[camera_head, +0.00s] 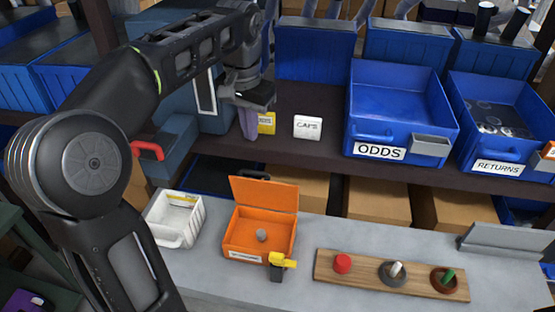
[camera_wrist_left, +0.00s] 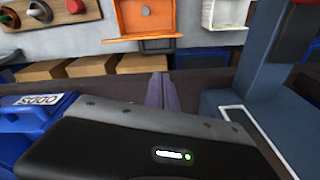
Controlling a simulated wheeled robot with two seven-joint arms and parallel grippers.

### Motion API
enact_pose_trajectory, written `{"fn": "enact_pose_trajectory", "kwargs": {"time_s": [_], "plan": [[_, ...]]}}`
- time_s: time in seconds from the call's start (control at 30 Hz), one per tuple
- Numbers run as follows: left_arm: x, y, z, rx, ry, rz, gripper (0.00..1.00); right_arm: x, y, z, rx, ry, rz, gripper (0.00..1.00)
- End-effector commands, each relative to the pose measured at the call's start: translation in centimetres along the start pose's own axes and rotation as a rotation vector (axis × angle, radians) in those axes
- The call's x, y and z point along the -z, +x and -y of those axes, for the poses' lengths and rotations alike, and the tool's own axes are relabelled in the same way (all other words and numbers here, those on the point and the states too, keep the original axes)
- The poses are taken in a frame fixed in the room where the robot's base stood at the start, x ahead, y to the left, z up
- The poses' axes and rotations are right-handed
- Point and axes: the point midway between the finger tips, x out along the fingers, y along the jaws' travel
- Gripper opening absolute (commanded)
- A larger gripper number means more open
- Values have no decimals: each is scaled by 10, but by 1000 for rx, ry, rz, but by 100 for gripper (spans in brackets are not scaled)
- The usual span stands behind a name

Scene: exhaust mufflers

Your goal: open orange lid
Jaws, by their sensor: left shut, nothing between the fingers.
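The orange box (camera_head: 232,240) stands on the grey bench with its orange lid (camera_head: 264,194) raised at the back, so the box is open. A small grey round object (camera_head: 262,235) lies inside. The box also shows at the top of the left wrist view (camera_wrist_left: 122,22). My left gripper (camera_head: 249,138) points down, shut and empty, at the shelf behind the box, well apart from the lid. Its closed fingers also show in the left wrist view (camera_wrist_left: 160,90). My right gripper is not in view.
A white basket (camera_head: 160,238) stands left of the box. A yellow and black tool (camera_head: 279,267) is at the box's front right corner. A wooden board (camera_head: 365,280) with knobs lies to the right. Blue bins (camera_head: 398,88) and a CAPS card (camera_head: 308,127) are on the shelf.

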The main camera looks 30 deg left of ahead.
Motion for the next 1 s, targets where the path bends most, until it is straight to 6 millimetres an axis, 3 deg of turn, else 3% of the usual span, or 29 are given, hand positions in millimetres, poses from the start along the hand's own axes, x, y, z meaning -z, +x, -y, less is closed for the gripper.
{"fn": "enact_pose_trajectory", "kwargs": {"time_s": [0.1, 0.2, 0.67, 1.0], "plan": [[-1, 2, -1, -2, -196, 7, 0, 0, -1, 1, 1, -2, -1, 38], [-1, 2, -2, -2, -282, 7, 0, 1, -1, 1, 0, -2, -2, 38], [-1, 6, -2, -1, -305, 8, 0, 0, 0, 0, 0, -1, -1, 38], [-1, 48, -2, -2, -304, 11, 0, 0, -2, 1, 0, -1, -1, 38]]}}
